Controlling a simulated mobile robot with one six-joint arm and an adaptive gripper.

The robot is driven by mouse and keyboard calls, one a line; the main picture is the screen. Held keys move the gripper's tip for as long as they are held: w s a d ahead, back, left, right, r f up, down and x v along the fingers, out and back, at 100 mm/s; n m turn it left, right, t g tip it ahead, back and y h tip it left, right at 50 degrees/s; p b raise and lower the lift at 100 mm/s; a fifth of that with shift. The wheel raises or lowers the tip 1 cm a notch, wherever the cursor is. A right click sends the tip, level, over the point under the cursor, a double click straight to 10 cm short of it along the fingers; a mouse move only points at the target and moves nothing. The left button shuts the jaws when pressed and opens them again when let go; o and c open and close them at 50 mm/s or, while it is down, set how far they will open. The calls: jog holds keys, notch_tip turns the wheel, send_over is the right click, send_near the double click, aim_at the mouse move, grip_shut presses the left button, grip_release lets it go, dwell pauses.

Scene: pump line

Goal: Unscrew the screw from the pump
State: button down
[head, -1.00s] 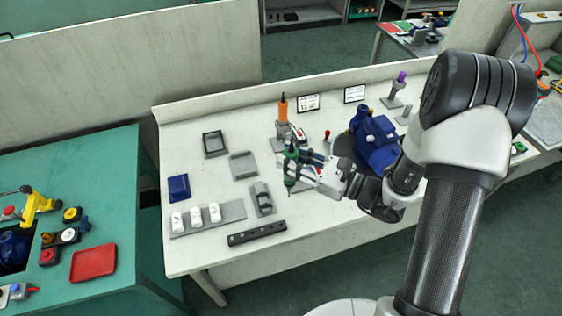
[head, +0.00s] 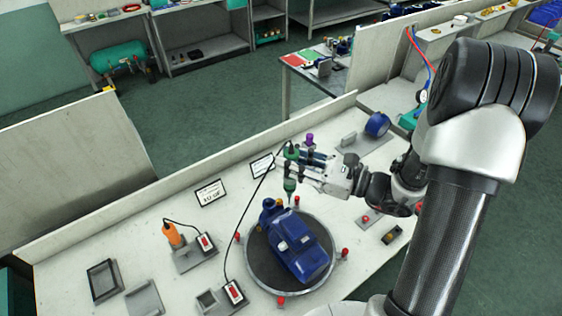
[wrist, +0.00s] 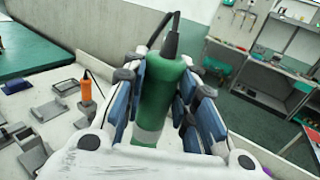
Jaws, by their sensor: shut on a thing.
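My gripper (head: 298,168) is shut on a green screwdriver (head: 289,186), a powered one with a black cord, held upright with its tip down. The screwdriver fills the middle of the wrist view (wrist: 165,95) between the blue finger pads. The blue pump (head: 300,250) lies on a round dark turntable (head: 262,284) with red knobs around its edge. The screwdriver's tip is above or behind the pump's upper end in the head view; I cannot tell whether it touches. The screw cannot be made out.
An orange screwdriver (head: 172,234) stands in a holder left of the turntable. A purple-handled tool (head: 309,139) stands behind my gripper. Grey trays (head: 145,300) lie at the front left. A low wall runs along the bench's back edge.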

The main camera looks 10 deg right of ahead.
jog(key=shift+w+d+r, duration=0.2)
jog(key=shift+w+d, duration=0.25)
jog(key=shift+d, duration=0.05)
jog(key=shift+s+f+b, duration=0.1)
jog(key=shift+f+b, duration=2)
jog(key=shift+f, duration=0.3)
jog(key=shift+f+b, duration=0.3)
jog(key=shift+f, duration=0.3)
jog(key=shift+r+p, duration=0.5)
jog(key=shift+p, duration=0.25)
dwell(3.4)
